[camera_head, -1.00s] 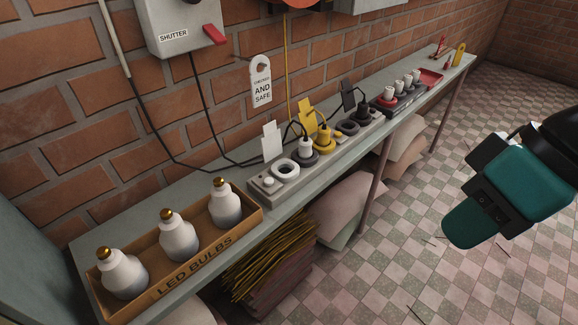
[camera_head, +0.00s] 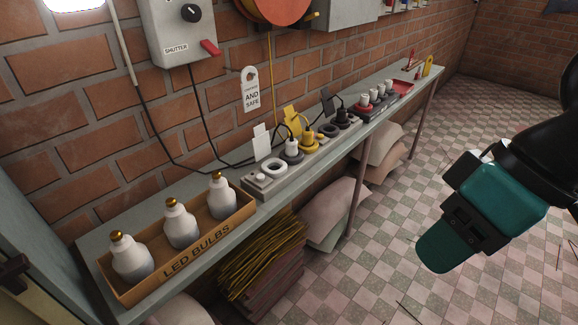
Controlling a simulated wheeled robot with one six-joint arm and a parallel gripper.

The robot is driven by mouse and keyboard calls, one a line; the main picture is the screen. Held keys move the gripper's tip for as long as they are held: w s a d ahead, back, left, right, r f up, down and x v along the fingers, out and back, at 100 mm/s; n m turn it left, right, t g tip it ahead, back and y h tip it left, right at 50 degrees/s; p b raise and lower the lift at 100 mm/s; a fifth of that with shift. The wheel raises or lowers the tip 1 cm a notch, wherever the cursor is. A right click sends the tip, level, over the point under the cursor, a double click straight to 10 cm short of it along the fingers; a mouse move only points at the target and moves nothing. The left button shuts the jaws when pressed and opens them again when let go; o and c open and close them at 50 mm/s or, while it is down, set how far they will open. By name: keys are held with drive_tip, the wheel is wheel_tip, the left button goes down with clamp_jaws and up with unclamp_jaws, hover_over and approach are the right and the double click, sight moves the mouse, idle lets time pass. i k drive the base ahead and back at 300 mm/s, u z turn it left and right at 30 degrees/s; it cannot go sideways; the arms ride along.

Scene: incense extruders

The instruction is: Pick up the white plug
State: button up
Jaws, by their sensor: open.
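The white plug (camera_head: 292,147) stands upright in a dark grey round socket on the grey socket strip (camera_head: 258,186), with a dark cord at it. An empty white ring socket (camera_head: 273,167) is to its left, and a yellow plug (camera_head: 309,137) in a yellow socket is to its right. My teal gripper (camera_head: 440,248) is at the right, over the floor, well apart from the shelf and the plug. It is open, seen from the side, and nothing shows in it.
A box of LED bulbs (camera_head: 185,275) sits at the shelf's near end. A black plug (camera_head: 342,116) and several small white pieces in a dark tray stand farther along. White, yellow and dark tags rise behind the strip.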

sight(291, 152)
drive_tip(key=u, duration=0.35)
drive_tip(key=i, duration=1.15)
drive_tip(key=z, duration=0.3)
